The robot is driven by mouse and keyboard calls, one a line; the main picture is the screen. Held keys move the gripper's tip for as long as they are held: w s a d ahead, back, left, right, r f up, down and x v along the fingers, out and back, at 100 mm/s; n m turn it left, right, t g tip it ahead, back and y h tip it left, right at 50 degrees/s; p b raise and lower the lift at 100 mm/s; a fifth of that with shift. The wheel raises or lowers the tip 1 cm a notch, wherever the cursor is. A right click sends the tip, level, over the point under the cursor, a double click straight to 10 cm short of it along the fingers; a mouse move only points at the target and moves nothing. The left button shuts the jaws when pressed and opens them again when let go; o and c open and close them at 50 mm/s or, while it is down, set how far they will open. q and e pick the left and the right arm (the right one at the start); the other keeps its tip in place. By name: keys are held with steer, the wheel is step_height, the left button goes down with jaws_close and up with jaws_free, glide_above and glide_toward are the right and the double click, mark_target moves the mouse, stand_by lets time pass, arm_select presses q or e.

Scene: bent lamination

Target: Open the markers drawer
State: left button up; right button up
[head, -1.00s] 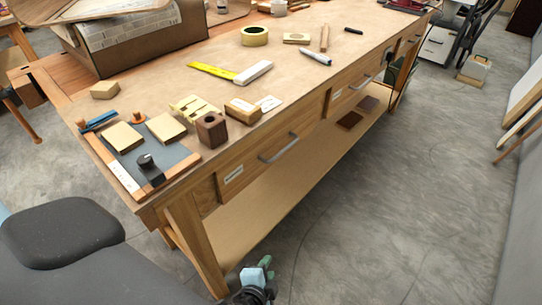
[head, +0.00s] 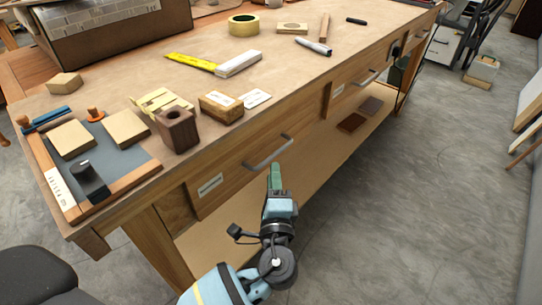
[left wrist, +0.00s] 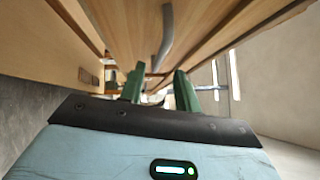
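The workbench front has a near drawer (head: 235,172) with a white label (head: 210,185) and a grey bar handle (head: 268,153). A second drawer (head: 355,87) with a label and handle (head: 372,77) is farther right. Both look shut; the label text is too small to read. My left gripper (head: 275,176) is just below and in front of the near drawer's handle. In the left wrist view its green fingers (left wrist: 159,88) are apart and empty, with the grey handle (left wrist: 167,35) ahead of the gap. My right gripper is not in view.
A lower shelf (head: 300,160) runs under the drawers.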

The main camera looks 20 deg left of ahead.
mark_target(272, 155)
arm_select(q)
steer(key=x, duration=0.6)
steer(key=shift+w+a, duration=0.15)
steer(key=shift+w, duration=0.1)
steer(key=shift+c, duration=0.3)
jaws_close()
